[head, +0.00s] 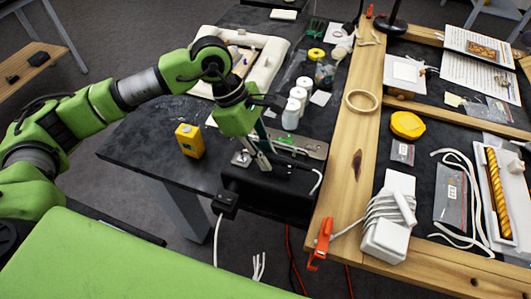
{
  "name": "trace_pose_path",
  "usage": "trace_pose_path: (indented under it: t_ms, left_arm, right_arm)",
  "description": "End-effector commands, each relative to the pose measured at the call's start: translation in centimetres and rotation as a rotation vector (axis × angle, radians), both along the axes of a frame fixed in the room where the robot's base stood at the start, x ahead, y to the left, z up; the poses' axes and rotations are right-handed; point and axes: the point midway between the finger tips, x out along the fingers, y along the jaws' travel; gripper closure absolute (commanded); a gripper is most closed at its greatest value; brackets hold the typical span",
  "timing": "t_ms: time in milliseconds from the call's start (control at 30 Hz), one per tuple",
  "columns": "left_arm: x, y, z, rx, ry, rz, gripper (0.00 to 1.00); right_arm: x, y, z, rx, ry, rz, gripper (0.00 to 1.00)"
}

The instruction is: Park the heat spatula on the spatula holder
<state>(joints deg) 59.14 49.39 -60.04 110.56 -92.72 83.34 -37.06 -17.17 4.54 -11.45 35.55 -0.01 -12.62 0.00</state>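My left gripper (261,157) hangs below the green wrist, its slim parts pointing down at the top of a black box (268,190) on the table's front edge. It is too small to tell whether its fingers are open or shut. I cannot make out the heat spatula for certain; a thin pale piece by the fingers may be part of it or of the gripper. A small metal piece (241,158) on the left of the black box may be the spatula holder. My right gripper is not in view.
A yellow block (189,140) stands left of the black box. White bottles (291,114) and a grey metal plate (306,145) are behind it. A wooden frame (345,177) with an orange clamp (321,240) lies to the right. The dark table (150,136) is bare at left.

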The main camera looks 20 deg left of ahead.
Motion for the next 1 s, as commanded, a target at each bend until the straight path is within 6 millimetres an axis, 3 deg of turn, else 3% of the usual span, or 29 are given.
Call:
trace_pose_path:
  t_ms: [367,433,467,800,1000]
  left_arm:
    - [0.0,0.0,0.0,-0.001,-0.001,-0.001,0.81]
    - [0.0,0.0,0.0,0.000,0.000,-0.001,0.63]
    - [0.0,0.0,0.0,0.000,0.000,-0.001,0.61]
    - [0.0,0.0,0.0,0.000,0.000,0.000,0.61]
    - [0.0,0.0,1.2,0.000,-0.001,-0.001,0.61]
  right_arm:
    - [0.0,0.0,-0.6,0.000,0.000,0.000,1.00]
    - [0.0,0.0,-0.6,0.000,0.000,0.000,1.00]
    - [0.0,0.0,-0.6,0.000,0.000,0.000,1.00]
    - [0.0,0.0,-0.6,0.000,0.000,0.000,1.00]
    - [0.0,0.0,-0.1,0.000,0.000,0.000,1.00]
